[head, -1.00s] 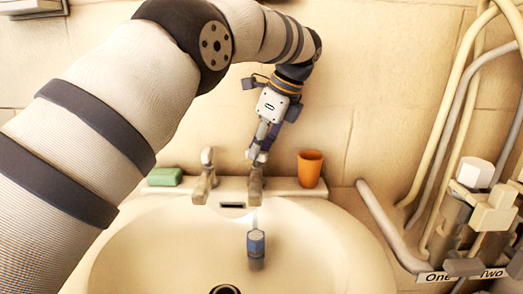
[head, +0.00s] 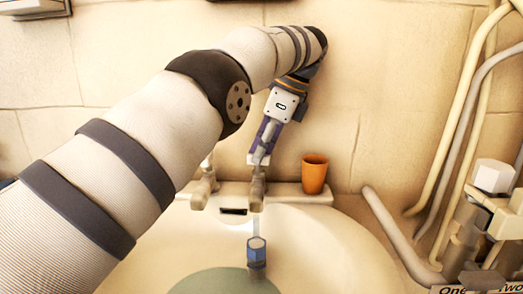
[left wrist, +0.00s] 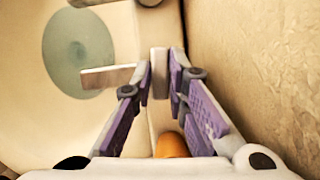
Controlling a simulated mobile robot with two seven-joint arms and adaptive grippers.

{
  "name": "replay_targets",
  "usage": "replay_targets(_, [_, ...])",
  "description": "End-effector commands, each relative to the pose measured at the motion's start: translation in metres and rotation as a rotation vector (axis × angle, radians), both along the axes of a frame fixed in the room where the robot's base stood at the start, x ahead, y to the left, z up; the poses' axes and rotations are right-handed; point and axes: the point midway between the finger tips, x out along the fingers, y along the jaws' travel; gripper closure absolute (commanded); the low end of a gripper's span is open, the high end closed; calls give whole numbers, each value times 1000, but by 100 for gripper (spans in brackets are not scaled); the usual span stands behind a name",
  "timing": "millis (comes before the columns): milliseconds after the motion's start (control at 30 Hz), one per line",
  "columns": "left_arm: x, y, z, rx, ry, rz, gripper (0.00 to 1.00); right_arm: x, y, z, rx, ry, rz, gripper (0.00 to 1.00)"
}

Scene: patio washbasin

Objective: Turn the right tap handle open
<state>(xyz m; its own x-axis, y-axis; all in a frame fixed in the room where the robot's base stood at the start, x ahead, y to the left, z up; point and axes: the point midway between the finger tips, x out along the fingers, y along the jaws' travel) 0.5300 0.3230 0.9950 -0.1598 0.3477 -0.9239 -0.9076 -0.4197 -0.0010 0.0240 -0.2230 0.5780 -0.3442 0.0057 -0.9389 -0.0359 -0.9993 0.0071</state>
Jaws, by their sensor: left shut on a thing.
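The right tap (head: 257,193) stands on the back ledge of the basin, with a thin stream of water below its spout. My left gripper (head: 258,162) reaches down onto its top from behind. In the left wrist view the pale tap handle (left wrist: 160,75) sits between the purple fingers of the gripper (left wrist: 161,68), which are shut on it. The spout (left wrist: 107,77) points left over the basin. The handle is mostly hidden in the head view. My right gripper is not in view.
The left tap (head: 204,190) stands beside it, partly behind my arm. An orange cup (head: 314,175) is close on the right. A blue object (head: 256,252) is under the stream. Greyish water (head: 222,283) lies in the basin. Pipes (head: 462,120) run up the right side.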

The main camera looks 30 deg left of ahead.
Motion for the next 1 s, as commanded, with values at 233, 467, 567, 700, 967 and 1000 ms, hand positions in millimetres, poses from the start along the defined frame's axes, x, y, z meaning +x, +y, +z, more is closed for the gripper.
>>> replay_targets(233, [0,0,0,0,2,0,66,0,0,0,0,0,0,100])
replay_targets(467, [0,0,0,-1,1,-1,66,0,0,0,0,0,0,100])
replay_targets(567, [0,0,0,-1,1,-1,66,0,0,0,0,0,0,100])
replay_targets(700, [0,0,1,-1,0,-13,66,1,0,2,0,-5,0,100])
replay_targets(967, [-6,-1,15,0,-15,-294,66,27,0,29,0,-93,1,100])
replay_targets(1000, [-6,-1,17,1,-18,-374,66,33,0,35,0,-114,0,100])
